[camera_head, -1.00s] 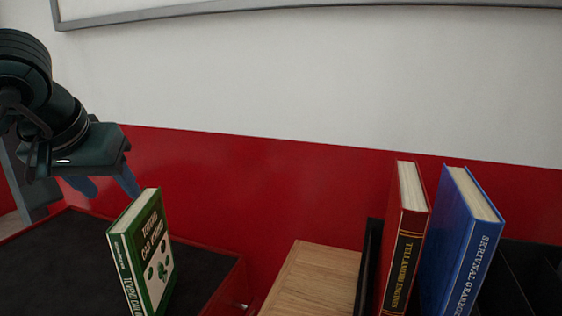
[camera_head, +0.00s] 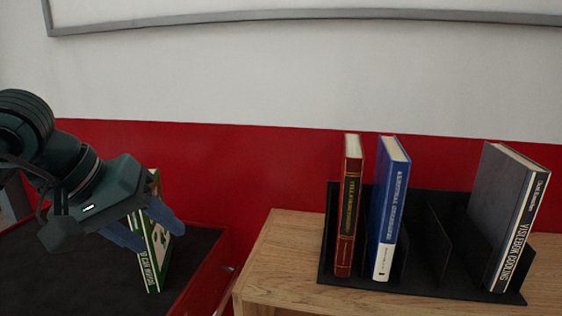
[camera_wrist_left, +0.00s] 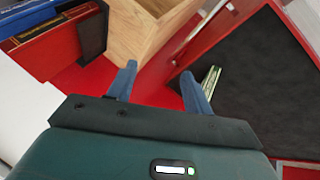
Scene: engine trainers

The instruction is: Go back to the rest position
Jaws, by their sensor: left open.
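My left gripper (camera_head: 160,240) is open and empty at the left of the head view, with blue fingers pointing down and right. It overlaps the green book (camera_head: 153,272), which stands upright on the black-topped red cabinet (camera_head: 205,245) and is partly hidden by the gripper. In the left wrist view the gap between the fingers (camera_wrist_left: 158,73) is empty. The green book (camera_wrist_left: 209,80) shows there just outside the right finger; I cannot tell whether they touch. My right gripper is not in view.
A black divided rack (camera_head: 435,205) stands on a wooden cabinet (camera_head: 270,255) at right. It holds a red book (camera_head: 347,210), a blue book (camera_head: 388,215) and a dark grey book (camera_head: 500,210), with free slots between the blue and grey ones. A wall rises behind.

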